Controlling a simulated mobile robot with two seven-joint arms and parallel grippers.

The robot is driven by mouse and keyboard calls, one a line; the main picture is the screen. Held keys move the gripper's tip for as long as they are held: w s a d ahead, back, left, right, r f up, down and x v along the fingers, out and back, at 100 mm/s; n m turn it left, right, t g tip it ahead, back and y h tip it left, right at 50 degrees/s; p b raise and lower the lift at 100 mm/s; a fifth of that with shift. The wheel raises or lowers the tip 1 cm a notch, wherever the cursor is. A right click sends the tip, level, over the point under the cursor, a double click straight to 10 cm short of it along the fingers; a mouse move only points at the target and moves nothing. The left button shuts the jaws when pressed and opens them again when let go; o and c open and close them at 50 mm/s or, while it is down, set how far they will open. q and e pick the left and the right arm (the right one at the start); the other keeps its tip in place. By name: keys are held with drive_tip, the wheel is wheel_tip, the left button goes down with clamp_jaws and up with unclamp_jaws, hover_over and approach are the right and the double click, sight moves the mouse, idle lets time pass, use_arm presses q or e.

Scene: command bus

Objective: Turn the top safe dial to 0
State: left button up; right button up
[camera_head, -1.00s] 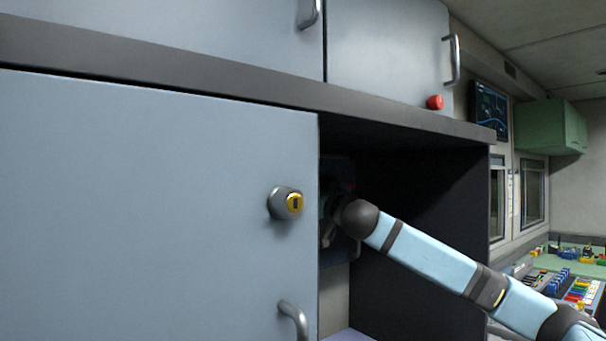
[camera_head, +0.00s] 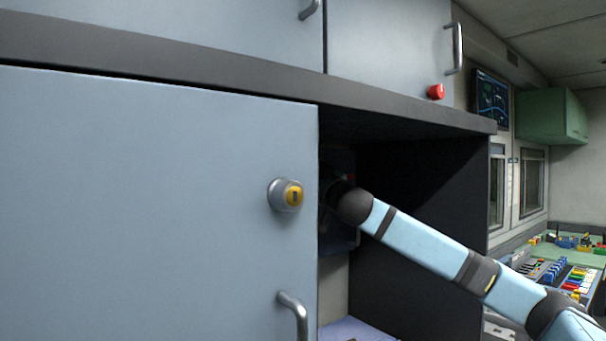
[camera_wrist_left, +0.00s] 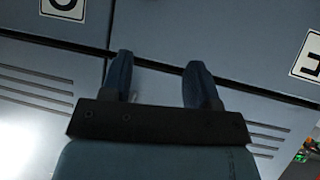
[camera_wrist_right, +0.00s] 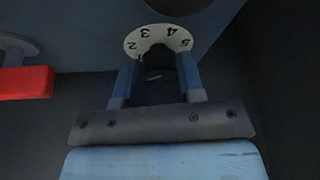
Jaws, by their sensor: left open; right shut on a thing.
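The dark safe (camera_head: 340,238) sits inside the open alcove, mostly behind the cabinet door edge and my right arm. In the right wrist view, a dial with a white numbered ring (camera_wrist_right: 133,41) shows 2, 3, 4 and 5. My right gripper (camera_wrist_right: 157,66) is shut on this dial's dark centre knob. The ring's lower part, its pointer and any 0 are hidden, so I cannot tell the setting or which dial it is. My left gripper (camera_wrist_left: 158,75) is open and empty before blue-grey panels.
A red block (camera_wrist_right: 25,83) is left of my right gripper. The alcove's dark side wall (camera_head: 430,230) is close to my right arm. A door with a yellow-centred round lock (camera_head: 285,195) and a handle (camera_head: 294,312) stands left. A red button (camera_head: 436,91) is above.

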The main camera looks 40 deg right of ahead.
use_arm(q)
wheel_tip(320, 180, up, 12)
drive_tip(key=p, duration=1.3)
drive_tip(key=shift+s+a+m+t+p, duration=0.2)
drive_tip(key=shift+s+m+t+p, duration=0.1)
drive_tip(key=shift+s+m, duration=0.1)
use_arm(e)
drive_tip(key=shift+d+r+n+g+y, duration=0.1)
drive_tip(key=shift+n+g+y, duration=0.55)
drive_tip(key=shift+n, duration=1.5)
drive_tip(key=shift+d+r+n+g+y, duration=0.1)
drive_tip(key=shift+n+g+y, duration=0.25)
drive_tip(key=shift+n+y, duration=1.2)
drive_tip(key=shift+d+r+n+g+y, duration=0.15)
drive_tip(key=shift+n+g, duration=0.35)
drive_tip(key=shift+n, duration=2.2)
use_arm(q)
drive_tip(key=shift+f, duration=0.25)
use_arm(e)
drive_tip(key=shift+a+f, duration=0.1)
drive_tip(key=shift+f, duration=0.05)
drive_tip(key=o, duration=0.9)
